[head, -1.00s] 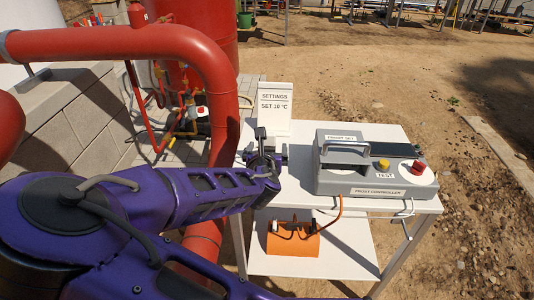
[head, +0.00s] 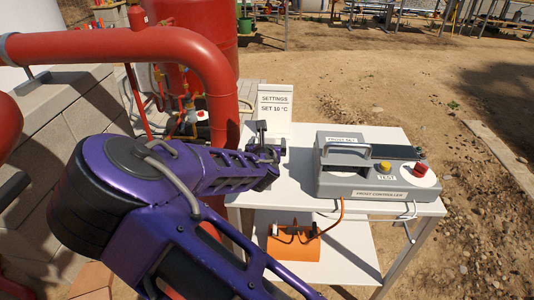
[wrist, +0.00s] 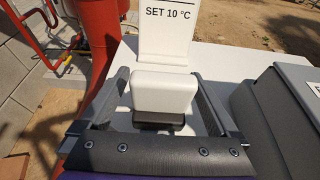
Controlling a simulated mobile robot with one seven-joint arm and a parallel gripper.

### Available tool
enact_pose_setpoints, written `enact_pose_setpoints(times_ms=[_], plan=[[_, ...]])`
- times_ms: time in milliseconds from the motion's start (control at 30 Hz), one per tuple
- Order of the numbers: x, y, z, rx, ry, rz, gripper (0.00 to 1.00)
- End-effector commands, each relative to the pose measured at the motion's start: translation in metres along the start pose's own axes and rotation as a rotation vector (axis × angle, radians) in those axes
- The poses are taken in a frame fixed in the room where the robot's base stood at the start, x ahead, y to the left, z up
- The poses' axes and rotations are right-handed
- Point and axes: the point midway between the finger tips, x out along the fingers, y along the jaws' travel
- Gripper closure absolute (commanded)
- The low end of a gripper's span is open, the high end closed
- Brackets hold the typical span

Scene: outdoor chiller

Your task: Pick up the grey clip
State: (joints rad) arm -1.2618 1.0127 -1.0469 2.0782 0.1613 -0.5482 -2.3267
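My gripper (head: 268,152) is over the left end of the white table. In the wrist view its two grey fingers (wrist: 160,76) are spread apart. A pale, rounded block (wrist: 165,92) with a dark grey part (wrist: 160,122) beneath it shows between them. It may be the grey clip, but I cannot tell for certain. The fingers flank the block closely; I cannot tell whether they touch it. In the head view my gripper and arm hide most of this spot.
A settings card (head: 275,101) stands just behind the gripper. The grey frost controller (head: 335,185) with yellow and red buttons stands to the right on the white table (head: 300,140). An orange object (head: 293,247) with dark fittings lies on the lower shelf. A red pipe (head: 222,90) rises at left.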

Motion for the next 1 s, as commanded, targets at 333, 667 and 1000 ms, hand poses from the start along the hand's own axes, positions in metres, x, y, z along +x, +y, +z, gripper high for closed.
enact_pose_setpoints(times_ms=[333,667,1000], plan=[[0.000,0.000,0.000,0.000,0.000,0.000,0.67],[0.000,0.000,0.000,0.000,-0.001,0.000,1.00],[-0.014,0.001,0.038,0.002,-0.003,0.002,1.00]])
